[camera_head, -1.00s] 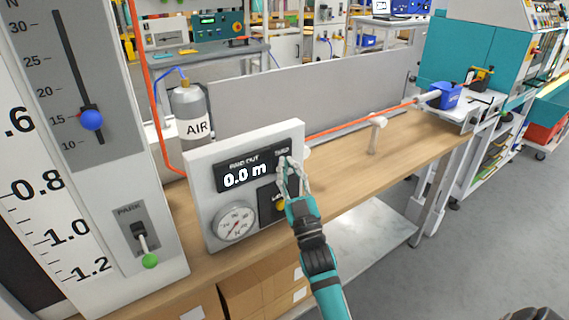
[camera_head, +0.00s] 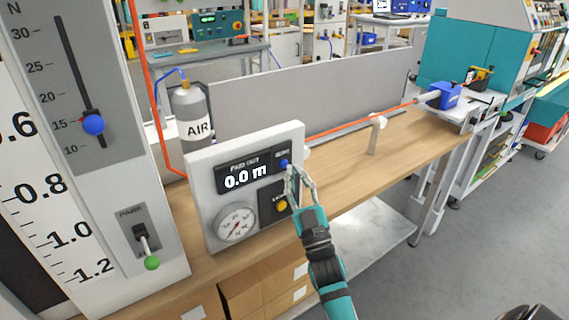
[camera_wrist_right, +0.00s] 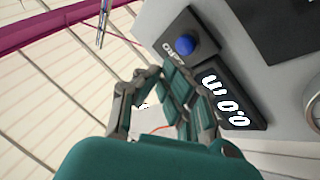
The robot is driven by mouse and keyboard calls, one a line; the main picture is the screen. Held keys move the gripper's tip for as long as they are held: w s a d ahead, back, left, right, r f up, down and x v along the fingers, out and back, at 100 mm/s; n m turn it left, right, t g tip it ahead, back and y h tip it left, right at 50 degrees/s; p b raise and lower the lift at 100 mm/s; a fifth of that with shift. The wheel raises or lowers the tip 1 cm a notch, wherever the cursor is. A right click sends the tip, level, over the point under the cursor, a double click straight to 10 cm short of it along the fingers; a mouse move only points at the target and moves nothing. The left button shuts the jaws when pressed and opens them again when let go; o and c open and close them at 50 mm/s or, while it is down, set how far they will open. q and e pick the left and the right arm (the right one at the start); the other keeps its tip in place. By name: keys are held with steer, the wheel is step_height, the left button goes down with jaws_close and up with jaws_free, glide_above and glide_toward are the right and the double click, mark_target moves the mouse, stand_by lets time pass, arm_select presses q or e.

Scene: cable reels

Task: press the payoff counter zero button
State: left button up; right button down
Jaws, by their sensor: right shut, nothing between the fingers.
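The payoff counter is a light grey box (camera_head: 205,205) on the bench, with a dark display (camera_head: 243,177) reading 0.0 m under the words PAID OUT. Its blue zero button (camera_head: 284,164) is at the display's right end; it also shows as a blue knob on a dark plate in the right wrist view (camera_wrist_right: 185,45). My right gripper (camera_head: 294,168) is shut and empty, with its fingertips just right of the blue button. I cannot tell whether they touch it. My left gripper is out of view.
A yellow button (camera_head: 281,206) and a round gauge (camera_head: 236,224) are lower on the box. A tall panel (camera_head: 105,190) with a blue slider knob and a green-tipped lever stands left. An AIR bottle (camera_head: 190,108) and an orange cable (camera_head: 340,128) are behind. Bench wood (camera_head: 400,155) on the right is mostly bare.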

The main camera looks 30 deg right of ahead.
steer(key=shift+s+d+r+p, duration=0.15)
steer(key=shift+s+p, duration=0.3)
steer(key=shift+s, duration=1.5)
